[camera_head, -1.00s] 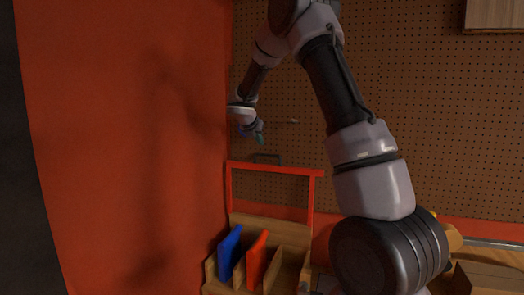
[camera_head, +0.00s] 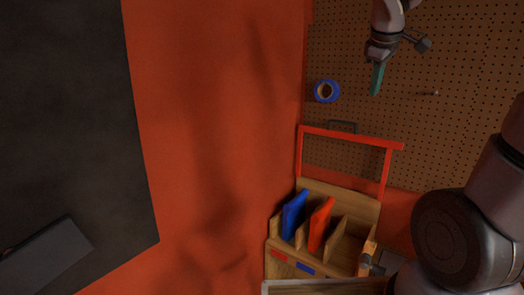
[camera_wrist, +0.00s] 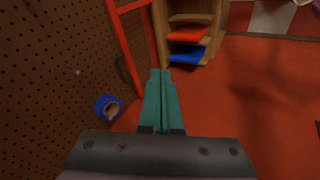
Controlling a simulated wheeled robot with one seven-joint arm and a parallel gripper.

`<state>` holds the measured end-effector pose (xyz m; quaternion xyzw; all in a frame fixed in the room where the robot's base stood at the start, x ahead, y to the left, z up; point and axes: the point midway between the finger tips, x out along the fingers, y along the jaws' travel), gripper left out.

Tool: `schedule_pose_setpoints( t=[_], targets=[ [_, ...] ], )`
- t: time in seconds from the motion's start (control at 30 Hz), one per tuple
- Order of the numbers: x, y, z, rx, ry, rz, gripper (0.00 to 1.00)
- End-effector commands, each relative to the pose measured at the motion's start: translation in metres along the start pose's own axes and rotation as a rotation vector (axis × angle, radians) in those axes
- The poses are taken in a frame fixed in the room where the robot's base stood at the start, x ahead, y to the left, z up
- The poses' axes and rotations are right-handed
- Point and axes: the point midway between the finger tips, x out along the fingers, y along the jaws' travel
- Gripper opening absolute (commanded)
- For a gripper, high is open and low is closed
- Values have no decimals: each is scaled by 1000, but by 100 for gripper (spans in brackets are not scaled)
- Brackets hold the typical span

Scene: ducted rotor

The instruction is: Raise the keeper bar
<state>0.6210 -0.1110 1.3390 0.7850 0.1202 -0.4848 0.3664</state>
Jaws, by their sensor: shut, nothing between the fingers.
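A red bar (camera_head: 350,136) on two red uprights stands as a frame over a wooden rack (camera_head: 345,205); I take it for the keeper bar. It stands upright above the slots. In the wrist view the bar (camera_wrist: 126,50) shows left of my fingers. My gripper (camera_head: 376,92) has teal fingers, shut and empty, pointing down above the bar's right half, apart from it. In the wrist view the fingertips (camera_wrist: 160,73) are together, with nothing between them.
A blue panel (camera_head: 292,215) and an orange panel (camera_head: 320,224) stand in the rack's slots. A blue tape ring (camera_head: 326,91) hangs on the pegboard (camera_head: 450,70), with a peg (camera_head: 428,93) to its right. A dark handle (camera_head: 342,126) sits behind the bar.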

Motion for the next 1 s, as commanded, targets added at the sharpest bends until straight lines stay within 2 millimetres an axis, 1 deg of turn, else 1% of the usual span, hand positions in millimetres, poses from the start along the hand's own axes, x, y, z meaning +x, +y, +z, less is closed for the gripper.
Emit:
schedule_pose_setpoints(
  t=[0.03, 0.2, 0.3, 0.4, 0.5, 0.6, 1.0],
  targets=[
    [-15, -14, 14, 149, 30, -25, 0],
    [-49, -67, 46, 650, 105, -151, 0],
    [-62, -93, 58, 883, 133, -224, 0],
    [-70, -112, 64, 1049, 148, -284, 0],
    [-74, -122, 68, 1144, 154, -320, 0],
    [-75, -126, 69, 1181, 155, -335, 0],
    [-75, -125, 69, 1180, 155, -335, 0]
  ],
)
